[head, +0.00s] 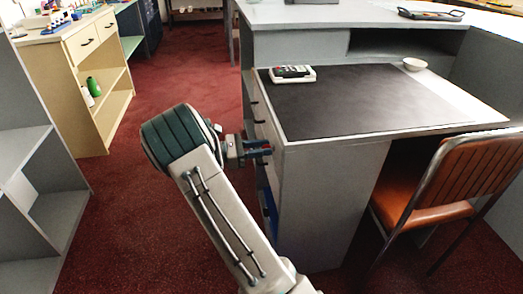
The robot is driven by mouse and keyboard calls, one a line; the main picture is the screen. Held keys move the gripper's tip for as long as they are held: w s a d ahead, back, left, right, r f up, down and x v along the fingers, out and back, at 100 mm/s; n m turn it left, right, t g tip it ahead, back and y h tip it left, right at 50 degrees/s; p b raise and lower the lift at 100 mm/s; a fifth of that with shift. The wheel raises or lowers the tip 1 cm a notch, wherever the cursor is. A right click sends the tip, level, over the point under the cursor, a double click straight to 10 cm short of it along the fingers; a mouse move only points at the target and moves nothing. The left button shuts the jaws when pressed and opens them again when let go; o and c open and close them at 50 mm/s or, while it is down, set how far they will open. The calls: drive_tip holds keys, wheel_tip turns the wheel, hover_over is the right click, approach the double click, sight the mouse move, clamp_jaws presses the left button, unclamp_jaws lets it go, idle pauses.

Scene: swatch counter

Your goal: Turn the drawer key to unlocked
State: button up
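The grey desk (330,190) stands right of centre. Its drawer side (262,122) faces left and shows at a steep angle, with dark handles. I cannot make out the drawer key or its lock; my gripper and the steep angle may hide them. My gripper (266,148) is beside the drawer side, a little below the desktop's near left corner. Its fingers point right, toward the desk. The fingers are too small to show a gap or anything held, and I cannot tell whether they touch the desk.
A dark mat (350,105) covers the desktop, with a card terminal (292,73) and a white bowl (415,64). An orange chair (430,190) stands at the right. Something blue (268,208) shows low on the drawer side. Red carpet (140,200) lies open left of the desk.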

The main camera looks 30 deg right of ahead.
drive_tip(key=shift+d, duration=0.1)
clamp_jaws()
drive_tip(key=shift+m, duration=0.4)
drive_tip(key=m, duration=1.7)
drive_tip(key=shift+s+f, duration=0.15)
drive_tip(key=shift+f, duration=0.05)
idle(0.4)
